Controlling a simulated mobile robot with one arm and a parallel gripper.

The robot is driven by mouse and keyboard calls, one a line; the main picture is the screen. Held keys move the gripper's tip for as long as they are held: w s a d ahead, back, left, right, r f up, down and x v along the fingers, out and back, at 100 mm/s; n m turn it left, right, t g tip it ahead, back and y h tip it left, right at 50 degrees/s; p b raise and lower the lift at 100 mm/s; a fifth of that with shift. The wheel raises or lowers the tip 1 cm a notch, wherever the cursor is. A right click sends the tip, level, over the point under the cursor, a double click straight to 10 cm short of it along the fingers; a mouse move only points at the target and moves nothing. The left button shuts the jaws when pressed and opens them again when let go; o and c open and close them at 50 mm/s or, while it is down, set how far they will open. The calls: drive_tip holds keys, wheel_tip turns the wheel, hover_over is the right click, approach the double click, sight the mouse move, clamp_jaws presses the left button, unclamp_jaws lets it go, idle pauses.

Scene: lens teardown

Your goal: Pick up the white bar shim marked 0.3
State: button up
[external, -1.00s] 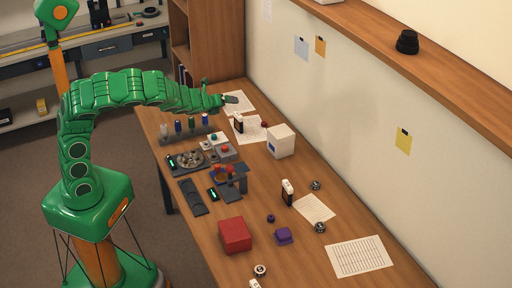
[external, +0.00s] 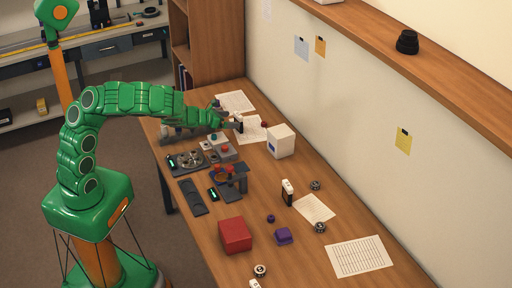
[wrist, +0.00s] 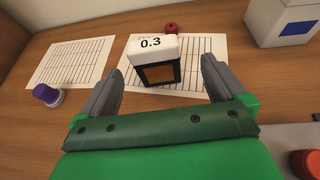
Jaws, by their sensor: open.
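The bar shim marked 0.3 (wrist: 153,62) has a white top with the number on it and a dark body with an orange-brown face. In the wrist view it stands upright between and just beyond my open fingers, on or beside a printed sheet. My gripper (wrist: 162,85) is open, one grey finger on each side, with nothing held. In the external view my gripper (external: 230,122) is at the shim (external: 239,124) over the far part of the table, and the arm partly hides that area.
A white box with a blue patch (wrist: 283,20) stands to the right. A purple-capped piece (wrist: 47,95) is at left and a small red piece (wrist: 171,28) behind the shim. A similar white-and-black bar (external: 287,192) stands nearer on the table. A red block (external: 235,235) lies at the front.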

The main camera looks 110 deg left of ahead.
sight(236, 118)
drive_tip(key=shift+s+a+x, duration=0.1)
drive_tip(key=shift+a+x, duration=0.05)
drive_tip(key=shift+x, duration=1.25)
drive_tip(key=shift+s+a+x, duration=0.15)
drive_tip(key=shift+x, duration=1.2)
drive_tip(key=shift+w+a+f, duration=0.1)
drive_tip(key=shift+w+a, duration=0.5)
drive_tip(key=shift+c, duration=0.3)
drive_tip(key=c, duration=1)
